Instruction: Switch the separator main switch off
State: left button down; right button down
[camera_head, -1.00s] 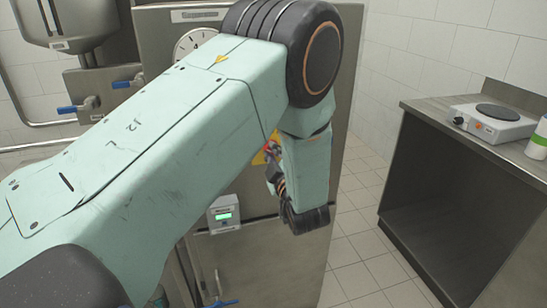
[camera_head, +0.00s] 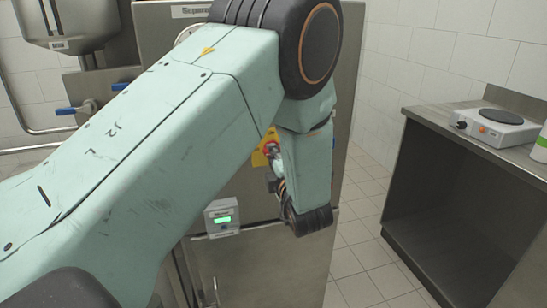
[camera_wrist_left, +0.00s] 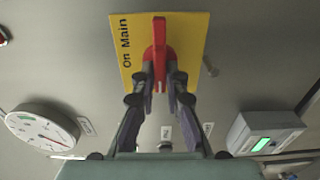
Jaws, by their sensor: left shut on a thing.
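The main switch is a red rotary handle (camera_wrist_left: 159,38) on a yellow plate (camera_wrist_left: 190,30) with the words "On Main", fixed to a steel cabinet front. In the head view the red handle (camera_head: 271,148) and part of the yellow plate (camera_head: 259,159) show beside my left wrist. My left gripper (camera_wrist_left: 160,82) is shut on the red handle, with one dark finger on each side of it. In the head view my left gripper (camera_head: 275,164) is small and partly hidden by my own arm. My right gripper is in neither view.
A round dial gauge (camera_wrist_left: 43,130) and a box with a green display (camera_wrist_left: 262,137) are on the cabinet front. A steel bench (camera_head: 415,108) with a hot plate (camera_head: 497,122) stands at the right. Tiled floor (camera_head: 357,235) lies clear between cabinet and bench.

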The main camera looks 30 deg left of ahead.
pick_arm(q)
jog(key=shift+w+r, duration=0.1)
jog(key=shift+r, duration=0.05)
jog(key=c, duration=1.4)
grip_release()
